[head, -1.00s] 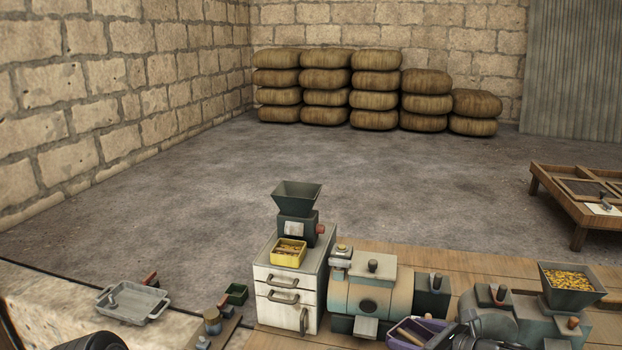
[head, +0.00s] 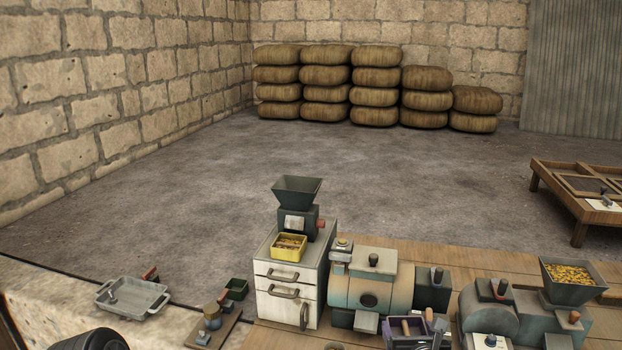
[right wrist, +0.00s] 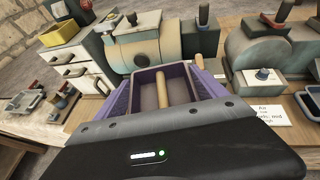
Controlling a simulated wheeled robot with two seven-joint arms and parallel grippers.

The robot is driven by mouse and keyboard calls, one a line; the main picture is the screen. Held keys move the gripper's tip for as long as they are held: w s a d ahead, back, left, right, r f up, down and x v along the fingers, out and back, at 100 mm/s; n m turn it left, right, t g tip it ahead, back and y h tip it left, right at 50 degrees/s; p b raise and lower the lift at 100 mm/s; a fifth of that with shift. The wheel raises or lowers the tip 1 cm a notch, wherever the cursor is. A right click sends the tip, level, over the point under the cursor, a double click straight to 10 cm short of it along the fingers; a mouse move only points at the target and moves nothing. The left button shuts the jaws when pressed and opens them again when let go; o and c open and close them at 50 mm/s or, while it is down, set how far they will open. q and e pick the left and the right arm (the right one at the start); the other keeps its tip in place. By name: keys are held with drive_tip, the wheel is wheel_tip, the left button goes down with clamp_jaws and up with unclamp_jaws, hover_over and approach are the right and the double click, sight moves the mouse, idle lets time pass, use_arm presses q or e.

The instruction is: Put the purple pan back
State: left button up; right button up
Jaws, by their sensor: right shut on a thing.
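The purple pan (head: 404,343) is at the bottom edge of the head view, in front of the tan and grey engine (head: 365,284). It also shows in the right wrist view (right wrist: 148,80), with a wooden stick (right wrist: 161,88) in it. My right gripper (head: 440,332) is shut on the pan at its near right side. The dark gripper body fills the bottom of the right wrist view and hides the pan's near end. I cannot tell whether the pan touches the table. My left gripper is not in view.
A white drawer cabinet (head: 291,294) with a yellow bin (head: 289,247) stands left of the engine. A second grey-green machine (head: 505,318) with a hopper (head: 570,280) is close on the right. A grey tray (head: 132,298) lies at the left.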

drive_tip(key=shift+s+a+r+n+y, duration=0.15)
drive_tip(key=shift+s+a+r+y, duration=0.05)
drive_tip(key=shift+s+a, duration=0.35)
drive_tip(key=shift+s+a+r+n+y, duration=0.2)
drive_tip(key=shift+s+a, duration=0.2)
drive_tip(key=shift+a, duration=0.25)
drive_tip(key=shift+w+d, duration=0.15)
drive_tip(key=shift+d, duration=0.05)
drive_tip(key=shift+s+r, duration=0.35)
drive_tip(key=shift+s, duration=0.1)
drive_tip(key=v, duration=0.3)
drive_tip(key=shift+s+r, duration=0.1)
drive_tip(key=shift+s, duration=0.1)
